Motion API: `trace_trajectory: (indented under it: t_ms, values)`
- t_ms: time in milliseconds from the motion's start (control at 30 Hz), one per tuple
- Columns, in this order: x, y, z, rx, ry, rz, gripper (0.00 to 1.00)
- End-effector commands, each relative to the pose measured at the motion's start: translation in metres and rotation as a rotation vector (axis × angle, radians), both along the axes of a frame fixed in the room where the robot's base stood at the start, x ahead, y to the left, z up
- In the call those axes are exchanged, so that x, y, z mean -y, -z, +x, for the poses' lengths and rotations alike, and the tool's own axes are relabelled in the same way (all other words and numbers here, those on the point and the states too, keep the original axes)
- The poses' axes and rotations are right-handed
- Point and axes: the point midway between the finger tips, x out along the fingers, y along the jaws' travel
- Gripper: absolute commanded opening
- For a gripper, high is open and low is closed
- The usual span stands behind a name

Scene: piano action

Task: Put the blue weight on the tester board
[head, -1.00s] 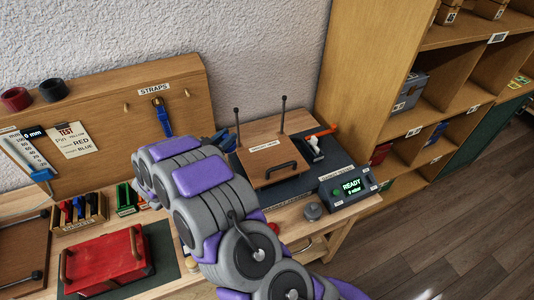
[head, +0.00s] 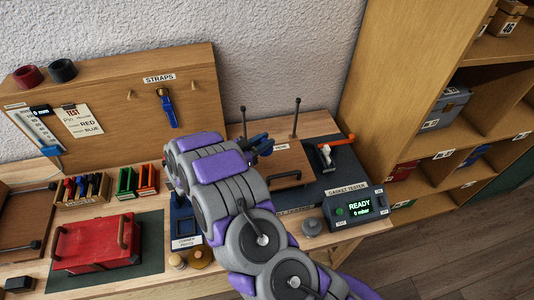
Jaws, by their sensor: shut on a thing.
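My arm reaches up from the bottom, and my gripper (head: 262,145) is at its far end, over the left side of the tester board. The gripper is shut on a small dark blue thing, taken as the blue weight (head: 265,148); the arm and fingers hide much of it, and its outline is hard to tell from them. The tester board (head: 287,160) is a brown wooden plate with a dark handle and two upright black rods behind it. My arm covers its left part. I cannot tell whether the weight touches the board.
The gasket tester box (head: 357,208) reads READY, 0 mbar. A grey weight (head: 312,227) stands before it, and an orange-handled lever (head: 335,142) is behind. Brass weights (head: 200,257), a red case (head: 92,243) and a pin rack (head: 82,190) lie left. A shelf (head: 420,100) stands right.

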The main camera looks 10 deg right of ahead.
Motion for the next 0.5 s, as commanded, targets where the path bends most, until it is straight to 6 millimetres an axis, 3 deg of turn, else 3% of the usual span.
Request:
trace_trajectory:
  t_ms: [200,500]
  values:
    - [0.009,0.020,0.000,0.001,0.004,0.005,0.00]
    - [0.003,0.056,0.001,-0.001,0.004,-0.003,0.00]
